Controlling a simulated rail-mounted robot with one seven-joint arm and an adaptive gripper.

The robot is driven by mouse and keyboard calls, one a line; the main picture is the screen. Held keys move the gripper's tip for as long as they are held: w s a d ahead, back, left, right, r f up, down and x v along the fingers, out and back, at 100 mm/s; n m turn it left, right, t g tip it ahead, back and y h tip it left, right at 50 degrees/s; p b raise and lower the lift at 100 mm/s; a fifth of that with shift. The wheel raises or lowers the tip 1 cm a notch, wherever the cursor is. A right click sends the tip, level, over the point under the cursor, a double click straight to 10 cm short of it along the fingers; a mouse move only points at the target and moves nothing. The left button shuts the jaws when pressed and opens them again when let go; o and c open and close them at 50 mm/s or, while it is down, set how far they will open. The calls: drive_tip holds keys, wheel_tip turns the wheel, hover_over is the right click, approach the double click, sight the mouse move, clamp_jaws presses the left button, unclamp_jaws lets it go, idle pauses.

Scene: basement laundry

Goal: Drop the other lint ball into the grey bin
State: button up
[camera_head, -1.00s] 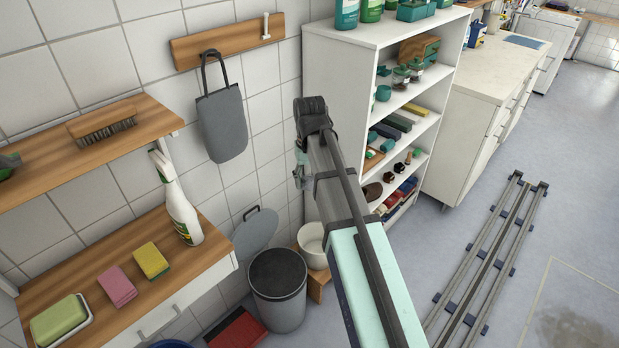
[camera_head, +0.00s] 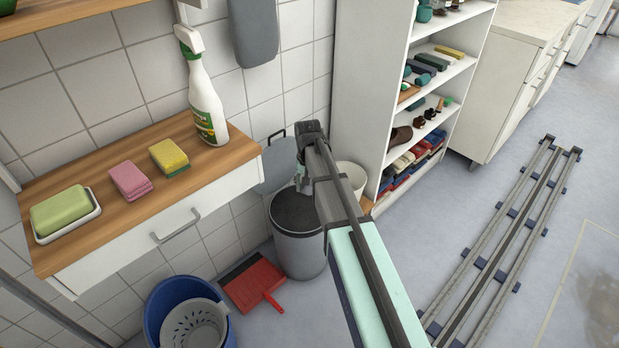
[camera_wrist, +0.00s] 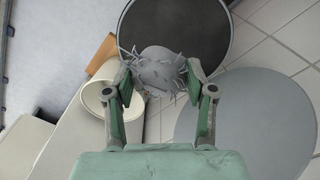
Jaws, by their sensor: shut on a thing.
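My gripper (camera_wrist: 160,84) is shut on a grey, fuzzy lint ball (camera_wrist: 160,68) in the wrist view. Strands stick out around the ball between the two fingers. The grey bin (camera_head: 297,250) stands on the floor by the tiled wall in the head view, with a dark open top. In the wrist view, the bin's dark round opening (camera_wrist: 185,22) lies beyond the lint ball, which overlaps its near edge. In the head view my gripper (camera_head: 303,182) is small, above the bin's rim, and the lint ball cannot be made out there.
A white pot (camera_wrist: 105,95) is on the other side. A red dustpan (camera_head: 254,283) and a blue bucket (camera_head: 165,300) are on the floor. A white shelf (camera_head: 365,85) stands right of the bin.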

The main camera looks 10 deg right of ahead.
drive_tip(key=w+f+m+b, duration=0.2)
drive_tip(key=f+b, duration=0.4)
drive_tip(key=f, duration=0.6)
drive_tip(key=w+f+m+b, duration=0.1)
drive_tip(key=w+f+b, duration=0.2)
drive_tip(key=f, duration=1)
drive_tip(key=b, duration=0.3)
drive_tip(key=shift+m, duration=0.4)
drive_tip(key=shift+w, duration=0.1)
drive_tip(key=o, duration=0.8)
drive_tip(key=shift+o, duration=0.2)
drive_tip(key=shift+r, duration=0.1)
wheel_tip(320, 180, up, 12)
